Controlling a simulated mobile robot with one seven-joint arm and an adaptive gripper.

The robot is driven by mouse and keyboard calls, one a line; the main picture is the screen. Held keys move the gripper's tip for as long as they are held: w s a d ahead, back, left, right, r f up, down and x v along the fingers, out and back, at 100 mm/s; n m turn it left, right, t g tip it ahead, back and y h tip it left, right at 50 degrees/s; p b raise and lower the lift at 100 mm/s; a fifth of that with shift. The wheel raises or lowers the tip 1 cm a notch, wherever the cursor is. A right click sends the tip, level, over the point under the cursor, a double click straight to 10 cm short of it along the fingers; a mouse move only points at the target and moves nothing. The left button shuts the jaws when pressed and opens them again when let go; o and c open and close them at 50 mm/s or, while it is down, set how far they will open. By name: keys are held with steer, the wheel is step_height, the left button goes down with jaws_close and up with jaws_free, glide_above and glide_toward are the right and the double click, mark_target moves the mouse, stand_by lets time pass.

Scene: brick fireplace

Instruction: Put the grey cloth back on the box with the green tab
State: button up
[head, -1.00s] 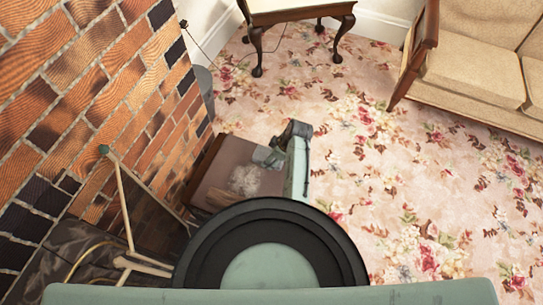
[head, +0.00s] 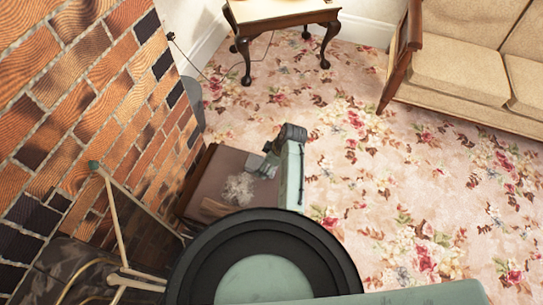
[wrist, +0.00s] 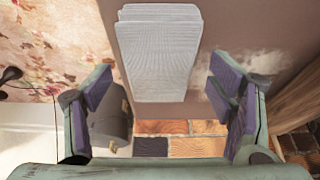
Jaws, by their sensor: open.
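The grey cloth (wrist: 160,55) is a light grey, folded, ribbed piece in the wrist view, in front of the brown box top (wrist: 120,15). My gripper (wrist: 160,88) is open, with one purple-padded finger on each side of the cloth and clear gaps between. In the head view my gripper (head: 268,160) is over the far right part of the low brown box (head: 212,170). I cannot tell whether the cloth lies on the box there. A pale fuzzy patch (head: 238,188) shows on the box top. I see no green tab on the box.
The brick fireplace wall (head: 90,90) is close on the left. A green-tipped stand (head: 112,215) leans by it. A grey rounded object (head: 192,102) stands by the wall and shows in the wrist view (wrist: 110,125). A side table (head: 280,12) and sofa (head: 460,70) are beyond; the floral carpet (head: 400,160) is clear.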

steer(key=v, duration=0.9)
steer(key=shift+d+r+b, duration=0.2)
steer(key=shift+r+b, duration=0.1)
steer(key=shift+b, duration=0.1)
steer(key=shift+s, duration=0.2)
